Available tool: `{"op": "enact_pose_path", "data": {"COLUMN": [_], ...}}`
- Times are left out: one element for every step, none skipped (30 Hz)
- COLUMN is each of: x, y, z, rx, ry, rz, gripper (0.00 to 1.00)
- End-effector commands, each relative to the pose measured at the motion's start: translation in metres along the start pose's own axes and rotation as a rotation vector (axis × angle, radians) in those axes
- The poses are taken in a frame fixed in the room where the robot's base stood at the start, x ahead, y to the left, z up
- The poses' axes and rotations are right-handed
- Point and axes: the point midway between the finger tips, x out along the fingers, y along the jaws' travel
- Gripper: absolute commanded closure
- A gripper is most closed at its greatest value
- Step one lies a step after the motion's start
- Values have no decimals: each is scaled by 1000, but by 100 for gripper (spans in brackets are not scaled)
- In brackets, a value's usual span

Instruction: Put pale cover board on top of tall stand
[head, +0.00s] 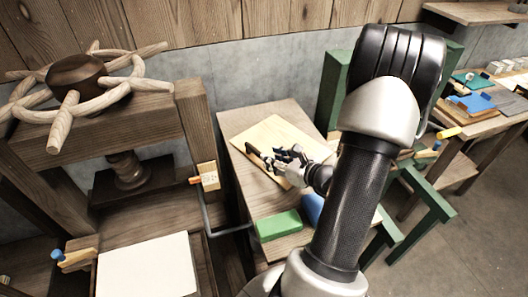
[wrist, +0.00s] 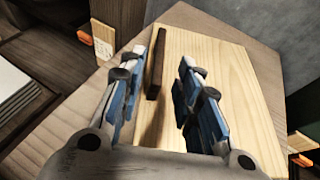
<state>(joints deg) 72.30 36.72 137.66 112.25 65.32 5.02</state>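The pale cover board (head: 278,130) lies flat on a wooden table (head: 243,193) in the middle of the head view. It also fills much of the wrist view (wrist: 238,88), with a dark upright bar (wrist: 156,62) on it like a handle. My gripper (head: 278,158) is over the board at this bar. In the wrist view my gripper (wrist: 172,65) is open, its blue-padded fingers on either side of the bar, the left finger nearer to it. I see no clear contact. I cannot tell which piece is the tall stand.
A screw press with a wooden handwheel (head: 75,75) stands at the left, a white sheet (head: 148,266) on its bed. A green block (head: 278,224) and a blue object (head: 312,208) lie at the table's near end. A cluttered bench (head: 490,105) is at the right.

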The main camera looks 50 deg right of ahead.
Motion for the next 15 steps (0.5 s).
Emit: {"op": "enact_pose_path", "data": {"x": [-10,-15,-20,-23,-26,-29,-30,-32,-33,-33,-34,-34,-34,-33,-33], "y": [-1,-1,-1,-1,-1,0,0,0,0,0,0,0,0,0,0], "z": [1,1,1,1,0,0,0,0,0,0,0,0,0,0,0], "rx": [2,2,1,2,2,1,1,1,1,1,1,1,0,0,0], "ry": [0,0,0,1,1,1,1,1,1,1,1,1,1,1,1], "rz": [-3,-4,-2,-3,-3,-1,0,0,0,0,0,1,1,1,1], "gripper": [69,69,69,69,69,69,69,69,69,69,69,69,69,69,69]}}
